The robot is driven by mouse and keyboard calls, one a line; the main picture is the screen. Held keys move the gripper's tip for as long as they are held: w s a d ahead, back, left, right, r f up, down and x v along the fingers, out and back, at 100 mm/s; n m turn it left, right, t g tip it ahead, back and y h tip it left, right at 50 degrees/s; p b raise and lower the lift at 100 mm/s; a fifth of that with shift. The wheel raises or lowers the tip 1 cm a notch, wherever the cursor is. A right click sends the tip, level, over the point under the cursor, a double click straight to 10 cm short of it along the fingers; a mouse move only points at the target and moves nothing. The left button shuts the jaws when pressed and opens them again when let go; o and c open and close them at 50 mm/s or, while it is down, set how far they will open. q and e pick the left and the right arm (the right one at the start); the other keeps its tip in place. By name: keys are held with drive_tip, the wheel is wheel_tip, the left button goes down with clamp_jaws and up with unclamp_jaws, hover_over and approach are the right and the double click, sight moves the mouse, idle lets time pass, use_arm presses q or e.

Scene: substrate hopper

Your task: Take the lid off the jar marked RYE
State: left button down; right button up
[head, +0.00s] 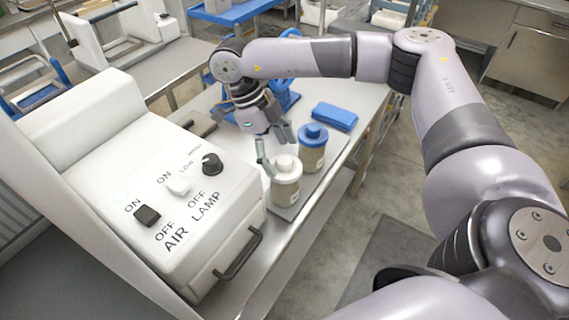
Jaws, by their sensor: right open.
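Two jars stand on the metal table. The nearer jar (287,188) has a cream body and a whitish domed lid (287,166) with a knob. The jar behind it (312,155) has a cream body and a blue lid (313,134) with a knob. Both lids are on. I cannot read a RYE mark on either jar. My right gripper (275,148) is open and empty, pointing down just behind and left of the white-lidded jar. One finger is close to that lid; I cannot tell whether it touches. My left gripper is out of view.
A white control box (150,190) with AIR and LAMP switches, a black knob and a front handle stands left of the jars. A blue object (287,95) is partly hidden by my right arm. The table's right edge is near the jars.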

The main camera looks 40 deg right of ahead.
sight(283, 159)
drive_tip(key=shift+d+p+x, duration=0.25)
drive_tip(key=shift+p+x, duration=0.2)
drive_tip(key=shift+x, duration=0.8)
drive_tip(key=shift+s+f, duration=0.25)
drive_tip(key=shift+f, duration=0.2)
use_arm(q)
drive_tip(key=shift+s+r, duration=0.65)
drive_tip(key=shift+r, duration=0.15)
use_arm(e)
drive_tip(key=shift+w, duration=0.1)
drive_tip(key=shift+c, duration=0.6)
drive_tip(key=c, duration=0.4)
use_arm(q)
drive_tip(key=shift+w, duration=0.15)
use_arm(e)
drive_tip(key=shift+c, duration=0.2)
drive_tip(key=shift+r, duration=0.1)
wheel_tip(283, 159, up, 9)
drive_tip(key=shift+f+b, duration=0.2)
drive_tip(key=shift+b, duration=1.05)
use_arm(q)
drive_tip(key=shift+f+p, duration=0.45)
drive_tip(key=shift+p, duration=0.35)
use_arm(e)
wheel_tip(283, 159, up, 11)
